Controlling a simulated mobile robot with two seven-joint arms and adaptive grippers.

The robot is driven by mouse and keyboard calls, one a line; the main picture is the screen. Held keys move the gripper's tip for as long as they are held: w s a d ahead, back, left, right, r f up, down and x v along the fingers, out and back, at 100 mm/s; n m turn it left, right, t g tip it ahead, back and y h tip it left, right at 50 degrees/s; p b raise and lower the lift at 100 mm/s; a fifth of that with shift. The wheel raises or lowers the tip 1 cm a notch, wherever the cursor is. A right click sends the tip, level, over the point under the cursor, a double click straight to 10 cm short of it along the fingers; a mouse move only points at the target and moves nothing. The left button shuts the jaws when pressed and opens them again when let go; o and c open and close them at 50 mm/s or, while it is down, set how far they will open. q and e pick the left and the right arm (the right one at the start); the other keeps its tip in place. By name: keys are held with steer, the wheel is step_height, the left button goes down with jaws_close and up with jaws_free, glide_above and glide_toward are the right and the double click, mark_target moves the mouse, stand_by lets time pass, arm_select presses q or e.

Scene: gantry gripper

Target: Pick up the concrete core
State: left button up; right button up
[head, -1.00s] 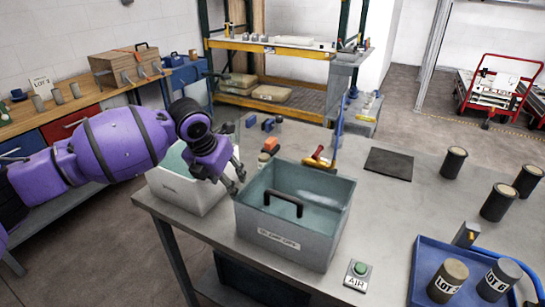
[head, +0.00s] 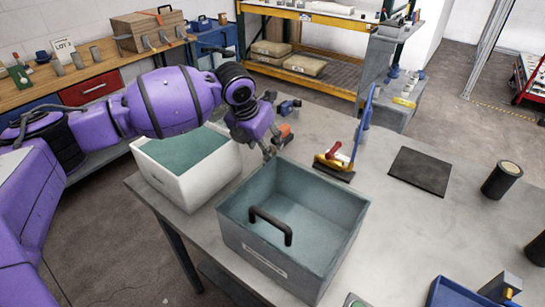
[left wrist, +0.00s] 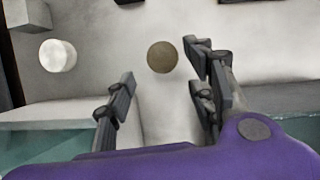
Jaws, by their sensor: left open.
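A round grey-brown top, which looks like a concrete core (left wrist: 162,57), shows between the fingers of my left gripper (left wrist: 160,63) in the left wrist view. The fingers are apart and do not appear to touch it. In the head view my left gripper (head: 268,148) is over the table behind the gap between the two tubs, and it hides what lies beneath. A dark cylinder with a tan top (head: 501,180) stands at the right of the table. My right gripper is not in view.
A white tub (head: 158,179) and a grey tub with a black handle (head: 233,240) stand in front of my left gripper. A white cylinder (left wrist: 58,55) stands left of the round top.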

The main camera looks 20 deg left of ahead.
arm_select(q)
steer(key=x, duration=0.6)
steer(key=shift+w+d+f, duration=0.15)
steer(key=shift+w+d, duration=0.05)
steer(key=shift+d, duration=0.05)
steer(key=shift+c, duration=0.5)
steer(key=c, duration=1.1)
jaws_close()
